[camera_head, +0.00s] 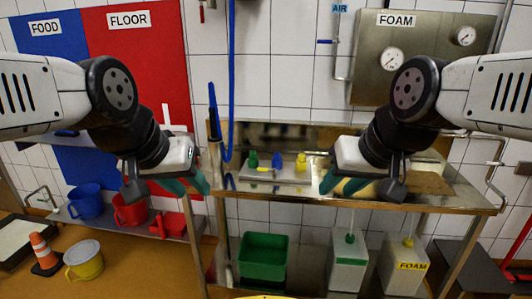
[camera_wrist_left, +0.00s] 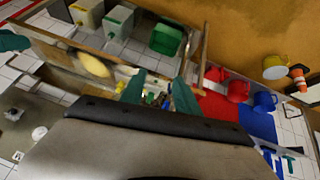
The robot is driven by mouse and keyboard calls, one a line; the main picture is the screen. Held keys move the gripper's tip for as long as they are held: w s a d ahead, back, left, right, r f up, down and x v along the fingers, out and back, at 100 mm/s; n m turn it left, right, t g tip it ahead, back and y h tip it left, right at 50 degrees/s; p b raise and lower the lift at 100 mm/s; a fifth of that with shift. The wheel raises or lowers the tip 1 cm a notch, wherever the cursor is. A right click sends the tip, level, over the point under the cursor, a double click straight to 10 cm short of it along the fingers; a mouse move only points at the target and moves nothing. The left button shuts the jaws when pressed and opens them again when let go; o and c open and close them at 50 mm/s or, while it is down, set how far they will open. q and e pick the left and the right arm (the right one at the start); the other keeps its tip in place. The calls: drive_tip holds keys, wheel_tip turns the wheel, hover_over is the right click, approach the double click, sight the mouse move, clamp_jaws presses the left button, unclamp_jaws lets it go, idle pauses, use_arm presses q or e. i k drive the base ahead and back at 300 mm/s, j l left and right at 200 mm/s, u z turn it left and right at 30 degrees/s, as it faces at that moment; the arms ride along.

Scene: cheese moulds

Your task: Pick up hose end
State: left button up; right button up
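A blue hose (camera_head: 231,60) hangs down in front of the tiled wall in the head view. Its lower part is near a dark blue upright piece (camera_head: 212,112), which may be the hose end; I cannot tell for sure. My left gripper (camera_head: 192,186) is below and left of the hose, apart from it. Its teal fingers also show spread in the left wrist view (camera_wrist_left: 160,90), with nothing held between them. My right gripper (camera_head: 340,186) is over the right part of the steel table, fingers apart and empty. The hose is not clear in the left wrist view.
A steel table (camera_head: 290,190) bears a tray (camera_head: 258,174) with small green, yellow and blue items. A shelf with blue (camera_head: 86,202) and red jugs (camera_head: 130,211) is at left.

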sight(214, 135)
drive_tip(key=i+l+u, duration=0.7)
drive_tip(key=l+u, duration=0.2)
